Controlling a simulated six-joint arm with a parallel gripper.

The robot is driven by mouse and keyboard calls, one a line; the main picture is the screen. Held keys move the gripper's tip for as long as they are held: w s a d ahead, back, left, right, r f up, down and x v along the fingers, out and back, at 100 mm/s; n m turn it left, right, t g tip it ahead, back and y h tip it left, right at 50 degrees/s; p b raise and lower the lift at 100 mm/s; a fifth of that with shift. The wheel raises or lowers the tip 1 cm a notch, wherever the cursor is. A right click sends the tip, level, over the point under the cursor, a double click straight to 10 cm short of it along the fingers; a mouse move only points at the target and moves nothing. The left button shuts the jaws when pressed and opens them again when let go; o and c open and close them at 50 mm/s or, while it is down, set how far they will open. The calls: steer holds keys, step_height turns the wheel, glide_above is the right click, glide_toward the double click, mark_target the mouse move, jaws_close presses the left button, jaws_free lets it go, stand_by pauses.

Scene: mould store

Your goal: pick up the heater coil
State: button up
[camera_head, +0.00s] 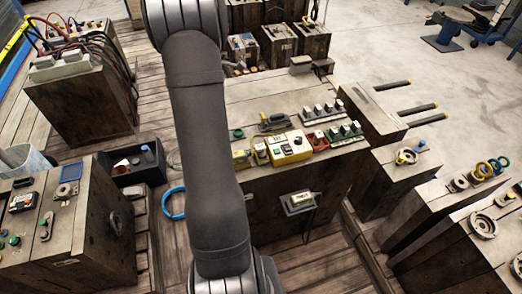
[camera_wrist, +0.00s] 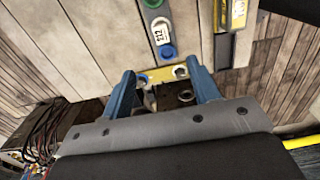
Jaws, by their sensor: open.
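I cannot single out the heater coil with certainty. My gripper (camera_wrist: 165,84) shows in the wrist view with two blue fingers spread apart and nothing clearly held. Beyond the fingertips, a pale ring (camera_wrist: 180,71) sits on a yellow strip, with a dark part just below it, partly hidden by the gripper body. In the head view my arm hides part of the middle, and my gripper is not visible.
A yellow control box (camera_head: 289,148) and rows of switches stand on the central wooden block (camera_head: 250,95). A black bin (camera_head: 137,165) and a blue hoop (camera_head: 173,203) are at left. A block with cables (camera_head: 80,100) stands at upper left. Concrete floor (camera_head: 390,50) is open at upper right.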

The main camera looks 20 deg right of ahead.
steer(key=h, duration=0.4)
glide_toward(261, 146)
steer(key=shift+x, duration=5.1)
steer(key=shift+a, duration=0.1)
jaws_close()
